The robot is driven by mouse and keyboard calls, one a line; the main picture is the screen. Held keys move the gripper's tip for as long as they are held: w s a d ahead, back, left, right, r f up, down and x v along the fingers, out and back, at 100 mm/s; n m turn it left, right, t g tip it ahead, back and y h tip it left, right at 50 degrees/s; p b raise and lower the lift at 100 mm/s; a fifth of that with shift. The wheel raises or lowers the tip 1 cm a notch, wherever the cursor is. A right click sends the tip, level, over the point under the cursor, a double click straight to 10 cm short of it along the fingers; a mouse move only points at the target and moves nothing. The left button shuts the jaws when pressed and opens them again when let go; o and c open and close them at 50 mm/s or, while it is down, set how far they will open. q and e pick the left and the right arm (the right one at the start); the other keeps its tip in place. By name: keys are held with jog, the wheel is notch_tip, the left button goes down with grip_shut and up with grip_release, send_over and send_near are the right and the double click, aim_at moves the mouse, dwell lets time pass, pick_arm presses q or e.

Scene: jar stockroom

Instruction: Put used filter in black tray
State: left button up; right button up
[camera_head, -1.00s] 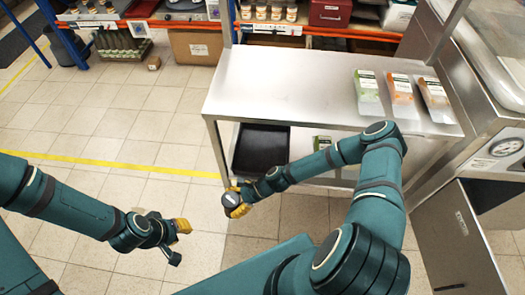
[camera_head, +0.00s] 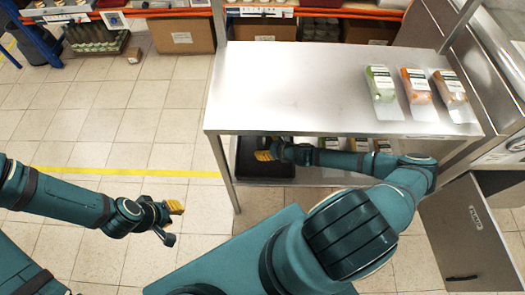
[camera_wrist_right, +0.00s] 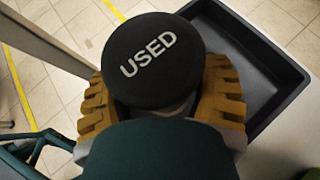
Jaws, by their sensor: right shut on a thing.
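The used filter (camera_wrist_right: 155,60) has a round black top marked "USED" in the right wrist view. My right gripper (camera_wrist_right: 162,100) is shut on it, with yellow fingers on both sides. The black tray (camera_wrist_right: 282,62) lies beyond and to the right of the filter, which overlaps its near edge in that view. In the head view the black tray (camera_head: 249,171) is on the lower shelf, partly hidden by the tabletop, and my right gripper (camera_head: 264,155) is over it; the filter is not clear there. My left gripper (camera_head: 171,221) is open and empty, over the floor.
The steel table (camera_head: 310,85) has its top close above my right gripper. A green pack (camera_head: 380,84), an orange pack (camera_head: 416,86) and a brown pack (camera_head: 449,88) are on top. More packs (camera_head: 358,145) are on the lower shelf. A table leg (camera_head: 226,175) stands left of the tray.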

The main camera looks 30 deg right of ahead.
jog(key=f, duration=0.3)
jog(key=shift+s+f+b, duration=0.1)
jog(key=shift+s+b, duration=0.1)
jog(key=shift+b, duration=0.15)
jog(key=shift+f+b, duration=0.7)
jog(key=shift+f, duration=1.7)
jog(key=o, duration=0.8)
jog(key=shift+f, duration=0.1)
jog(key=o, duration=0.5)
jog(key=shift+o, duration=0.2)
